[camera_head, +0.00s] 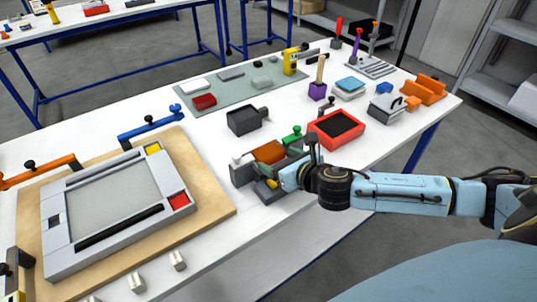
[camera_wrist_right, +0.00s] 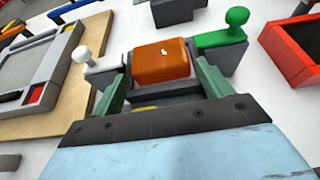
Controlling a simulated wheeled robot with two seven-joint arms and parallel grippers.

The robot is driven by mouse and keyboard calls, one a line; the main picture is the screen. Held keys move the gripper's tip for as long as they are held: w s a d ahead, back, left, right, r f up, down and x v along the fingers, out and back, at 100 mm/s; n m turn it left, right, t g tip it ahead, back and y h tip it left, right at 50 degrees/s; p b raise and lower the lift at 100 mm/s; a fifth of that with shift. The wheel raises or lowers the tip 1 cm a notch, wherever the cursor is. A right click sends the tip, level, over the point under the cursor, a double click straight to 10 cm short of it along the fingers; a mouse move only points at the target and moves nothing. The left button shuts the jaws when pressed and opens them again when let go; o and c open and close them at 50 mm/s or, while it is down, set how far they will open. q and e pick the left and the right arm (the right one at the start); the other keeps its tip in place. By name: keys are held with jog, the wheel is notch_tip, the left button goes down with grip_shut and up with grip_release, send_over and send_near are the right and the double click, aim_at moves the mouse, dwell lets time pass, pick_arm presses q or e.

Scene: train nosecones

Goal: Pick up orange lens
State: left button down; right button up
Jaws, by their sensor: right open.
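The orange lens (camera_head: 269,152) is a rounded block resting in a grey holder (camera_head: 243,175) near the table's front edge. In the right wrist view the lens (camera_wrist_right: 161,60) sits upright in its seat, with a white knob (camera_wrist_right: 82,55) on the left and a green knob (camera_wrist_right: 236,17) on the right. My right gripper (camera_head: 281,168) is open at the holder. Its two green fingers (camera_wrist_right: 163,88) are spread wide on the near left and right of the lens, with a visible gap. My left gripper is not in view.
A red-rimmed tray (camera_head: 357,139) stands right of the holder, and a dark grey box (camera_head: 243,122) behind it. A large grey frame on a wooden board (camera_head: 222,208) lies to the left. Several tools and blocks stand on the far right of the white table.

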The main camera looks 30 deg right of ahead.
jog(key=shift+x, duration=0.75)
jog(key=shift+c, duration=0.5)
jog(key=c, duration=0.6)
jog(key=shift+r, duration=0.1)
jog(key=shift+w+r, duration=0.1)
jog(key=shift+r, duration=0.55)
notch_tip(320, 180, up, 3)
jog(key=shift+f+p, duration=0.1)
jog(key=shift+p, duration=0.55)
jog(key=s+d, duration=0.1)
jog(key=s, duration=1.7)
jog(key=shift+d+f+b, duration=0.2)
jog(key=shift+f+b, duration=0.15)
jog(key=shift+b, duration=0.1)
